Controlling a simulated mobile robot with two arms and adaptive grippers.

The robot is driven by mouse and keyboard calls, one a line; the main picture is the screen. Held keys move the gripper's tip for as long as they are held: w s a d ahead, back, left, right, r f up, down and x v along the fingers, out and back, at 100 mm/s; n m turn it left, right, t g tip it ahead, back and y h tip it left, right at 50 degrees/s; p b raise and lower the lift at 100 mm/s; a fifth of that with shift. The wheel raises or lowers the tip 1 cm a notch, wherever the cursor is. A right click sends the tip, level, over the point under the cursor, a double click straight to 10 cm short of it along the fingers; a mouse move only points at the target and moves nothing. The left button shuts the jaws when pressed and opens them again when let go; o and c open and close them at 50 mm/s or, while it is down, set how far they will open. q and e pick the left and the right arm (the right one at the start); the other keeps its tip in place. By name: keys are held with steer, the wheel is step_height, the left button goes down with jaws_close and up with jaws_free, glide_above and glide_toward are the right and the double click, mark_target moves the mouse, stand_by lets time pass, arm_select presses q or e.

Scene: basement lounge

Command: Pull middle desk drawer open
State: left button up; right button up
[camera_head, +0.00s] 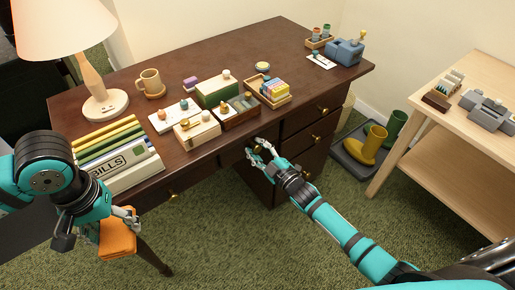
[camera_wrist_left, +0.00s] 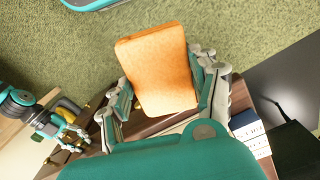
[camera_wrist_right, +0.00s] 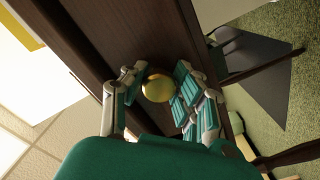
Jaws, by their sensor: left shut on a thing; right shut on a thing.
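The dark brown desk (camera_head: 215,69) has drawers with round brass knobs along its front. My right gripper (camera_head: 259,150) is at the desk front, shut on a brass knob (camera_wrist_right: 157,88) that sits between its fingers in the right wrist view. The drawer front (camera_wrist_right: 135,35) behind the knob is dark wood; the head view does not show clearly whether it stands out from the desk. My left gripper (camera_head: 128,217) is shut on an orange block-like thing (camera_wrist_left: 158,68), held in front of the desk's left part; it also shows in the head view (camera_head: 117,240).
A lamp (camera_head: 104,104), a mug (camera_head: 150,82), a BILLS file box (camera_head: 128,168) and several small boxes stand on the desktop. Right of the desk are boots (camera_head: 371,146) on a tray and a pale wooden table (camera_head: 440,117). Green carpet lies clear in front.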

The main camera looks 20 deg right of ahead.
jaws_close()
arm_select(q)
steer(key=shift+r, duration=0.1)
arm_select(e)
steer(key=shift+s, duration=0.15)
